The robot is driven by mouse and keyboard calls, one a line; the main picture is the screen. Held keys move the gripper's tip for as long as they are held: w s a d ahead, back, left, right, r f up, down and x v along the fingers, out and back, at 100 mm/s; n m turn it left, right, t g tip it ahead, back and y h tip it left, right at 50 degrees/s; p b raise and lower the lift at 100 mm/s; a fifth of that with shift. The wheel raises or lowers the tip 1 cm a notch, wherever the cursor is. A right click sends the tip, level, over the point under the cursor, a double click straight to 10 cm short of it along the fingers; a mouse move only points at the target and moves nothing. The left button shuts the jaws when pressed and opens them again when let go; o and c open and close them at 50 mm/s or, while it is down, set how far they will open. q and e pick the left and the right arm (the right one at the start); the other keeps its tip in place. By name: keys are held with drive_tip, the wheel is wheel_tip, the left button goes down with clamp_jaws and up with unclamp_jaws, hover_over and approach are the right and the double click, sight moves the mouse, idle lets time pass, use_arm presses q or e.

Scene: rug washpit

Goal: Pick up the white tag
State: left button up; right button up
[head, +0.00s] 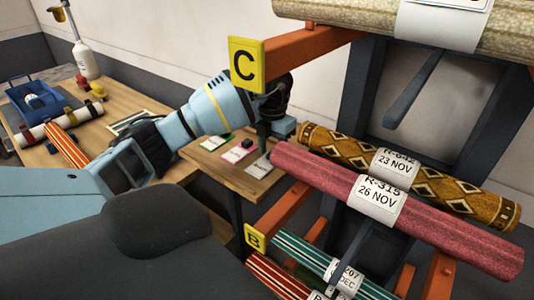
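A white tag (259,167) lies flat near the right end of a small wooden shelf top, in the middle of the head view. A pink-topped tag (235,154) and a green-edged tag (215,142) lie in a row to its left. My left arm reaches in from the left, and my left gripper (264,148) points down just above the white tag's far end. The fingers look dark and overlap from this side, so their gap is hidden. I cannot tell whether they touch the tag. My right gripper is not in view.
A rack with orange arms (310,42) holds rolled rugs close on the right, including a red roll (300,168) and a brown patterned roll (460,195). A yellow C sign (246,64) hangs near my wrist. A workbench (95,135) with a blue caddy (28,92) stands left.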

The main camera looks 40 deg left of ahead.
use_arm(q)
clamp_jaws()
drive_tip(key=shift+r, duration=0.1)
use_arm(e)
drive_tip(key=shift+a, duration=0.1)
use_arm(q)
drive_tip(key=shift+r, duration=0.5)
wheel_tip(320, 180, up, 2)
drive_tip(key=shift+r, duration=0.1)
drive_tip(key=s+a+b, duration=0.1)
drive_tip(key=s+a, duration=0.5)
drive_tip(key=s, duration=0.1)
drive_tip(key=s+a+r+b, duration=0.1)
drive_tip(key=s+a, duration=0.2)
drive_tip(key=s, duration=0.1)
drive_tip(key=shift+a+b, duration=0.25)
drive_tip(key=shift+b, duration=0.05)
drive_tip(key=shift+s+a+r, duration=0.25)
drive_tip(key=shift+s+a, duration=0.25)
drive_tip(key=shift+s, duration=0.05)
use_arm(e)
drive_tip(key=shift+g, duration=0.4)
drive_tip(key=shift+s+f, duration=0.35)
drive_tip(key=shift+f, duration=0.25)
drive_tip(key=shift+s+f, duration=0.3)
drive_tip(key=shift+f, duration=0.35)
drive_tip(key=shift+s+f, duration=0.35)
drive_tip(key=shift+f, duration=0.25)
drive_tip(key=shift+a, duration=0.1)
